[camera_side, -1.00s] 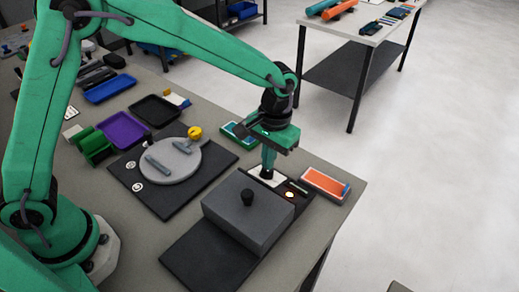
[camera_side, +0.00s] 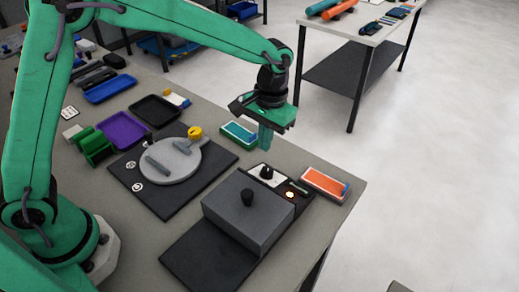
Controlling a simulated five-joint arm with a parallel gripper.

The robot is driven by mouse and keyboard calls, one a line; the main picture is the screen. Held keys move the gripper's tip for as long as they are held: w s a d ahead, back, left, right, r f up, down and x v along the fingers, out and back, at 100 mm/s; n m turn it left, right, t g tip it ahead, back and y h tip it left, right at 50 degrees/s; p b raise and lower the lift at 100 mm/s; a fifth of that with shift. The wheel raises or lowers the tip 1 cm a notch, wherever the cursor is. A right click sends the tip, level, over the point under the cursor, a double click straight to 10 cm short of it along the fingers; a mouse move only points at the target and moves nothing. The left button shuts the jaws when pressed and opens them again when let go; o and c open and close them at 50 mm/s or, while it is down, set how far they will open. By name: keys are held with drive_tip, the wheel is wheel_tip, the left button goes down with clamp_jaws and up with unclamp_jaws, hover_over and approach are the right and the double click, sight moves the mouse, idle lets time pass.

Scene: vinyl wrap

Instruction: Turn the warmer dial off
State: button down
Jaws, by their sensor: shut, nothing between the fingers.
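The warmer (camera_side: 240,225) is a grey box with a black knob on top, at the front right of the bench. Behind it is a white plate with the black warmer dial (camera_side: 266,172). The dial's exact pointing direction is too small to read. A small glowing orange-white spot (camera_side: 290,195) shows on the dark strip beside the plate. My gripper (camera_side: 265,145) is shut and empty, pointing down, above and apart from the dial.
An orange-topped tray (camera_side: 325,184) lies right of the warmer, near the bench edge. A teal-topped tray (camera_side: 238,132) lies behind my gripper. A round grey plate (camera_side: 172,162) with a yellow object (camera_side: 195,132) sits on a dark mat to the left.

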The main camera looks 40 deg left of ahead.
sight(266, 169)
drive_tip(key=shift+a+f, duration=0.1)
drive_tip(key=shift+a, duration=0.05)
drive_tip(key=shift+s+f, duration=0.4)
drive_tip(key=shift+f, duration=0.65)
drive_tip(key=shift+s+f, duration=0.35)
drive_tip(key=shift+f, duration=0.7)
drive_tip(key=shift+s+f, duration=0.4)
drive_tip(key=shift+f, duration=0.65)
drive_tip(key=shift+w, duration=0.15)
drive_tip(key=shift+d, duration=0.8)
drive_tip(key=shift+d, duration=0.45)
drive_tip(key=shift+s+d+r, duration=0.1)
drive_tip(key=shift+s, duration=0.3)
drive_tip(key=shift+r, duration=0.1)
drive_tip(key=shift+w+r, duration=0.35)
drive_tip(key=shift+r, duration=0.55)
drive_tip(key=shift+w+r, duration=0.3)
drive_tip(key=shift+r, duration=0.55)
drive_tip(key=shift+w+r, duration=0.35)
drive_tip(key=shift+r, duration=0.65)
